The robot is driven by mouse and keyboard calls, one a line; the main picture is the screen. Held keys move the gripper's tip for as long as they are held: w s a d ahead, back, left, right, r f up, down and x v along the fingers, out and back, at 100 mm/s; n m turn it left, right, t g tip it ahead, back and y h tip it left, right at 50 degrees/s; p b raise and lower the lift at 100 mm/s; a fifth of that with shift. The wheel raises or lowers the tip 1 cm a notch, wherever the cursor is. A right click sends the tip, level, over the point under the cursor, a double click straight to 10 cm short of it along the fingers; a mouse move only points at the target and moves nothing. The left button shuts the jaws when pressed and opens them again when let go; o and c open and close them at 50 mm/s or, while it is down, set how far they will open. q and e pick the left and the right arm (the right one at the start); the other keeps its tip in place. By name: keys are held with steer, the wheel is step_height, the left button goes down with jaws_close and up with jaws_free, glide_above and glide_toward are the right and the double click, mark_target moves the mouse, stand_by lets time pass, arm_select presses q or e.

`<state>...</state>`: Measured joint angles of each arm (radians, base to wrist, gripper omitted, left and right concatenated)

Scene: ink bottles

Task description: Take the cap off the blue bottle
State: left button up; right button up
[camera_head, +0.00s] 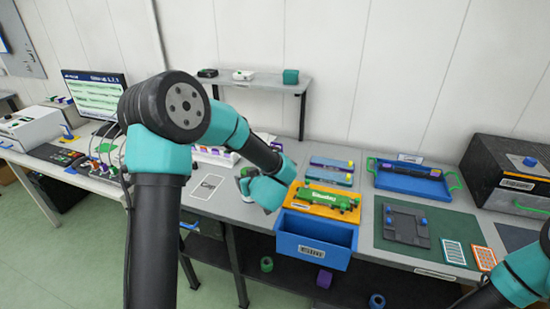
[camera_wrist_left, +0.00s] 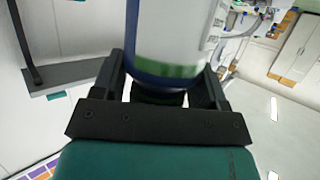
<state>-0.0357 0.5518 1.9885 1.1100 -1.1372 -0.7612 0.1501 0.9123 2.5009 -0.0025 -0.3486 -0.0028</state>
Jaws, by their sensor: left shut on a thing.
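In the left wrist view, a large pale cylinder with a dark blue lower edge and a green band, which I take to be the blue bottle (camera_wrist_left: 165,45), fills the top middle. My left gripper (camera_wrist_left: 165,68) is shut on it, one black finger on each side. A dark round part shows below the blue edge, between the fingers; I cannot tell whether it is the cap. In the head view my left arm crosses the middle and its hand is over the table near the white rack, largely hidden. My right arm enters at the lower right; its gripper is outside the frame.
The white rack (camera_head: 217,155) with bottles is partly behind my left arm. An open blue bin (camera_head: 315,232) is at the table's front edge. A blue tray (camera_head: 412,181) and a green mat (camera_head: 380,237) lie to the right.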

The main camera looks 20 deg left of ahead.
arm_select(q)
steer(key=s+d+r+m+t+h, duration=0.2)
steer(key=d+r+m+t+h, duration=0.3)
steer(key=d+r+m+h, duration=0.5)
steer(key=d+r, duration=0.2)
steer(key=d, duration=0.4)
steer(key=shift+s+r, duration=0.15)
steer(key=shift+s, duration=0.25)
steer(key=s+d+f+m+h, duration=0.1)
steer(key=d+f+m+h, duration=0.1)
steer(key=d+f, duration=0.3)
steer(key=s+d+f+m+g+h, duration=0.1)
steer(key=d+f+m+h, duration=0.1)
steer(key=d+f, duration=0.4)
step_height(320, 180, down, 2)
steer(key=shift+s+d+f+m+h, duration=0.1)
steer(key=shift+s+d+m+h, duration=0.2)
steer(key=shift+h, duration=0.5)
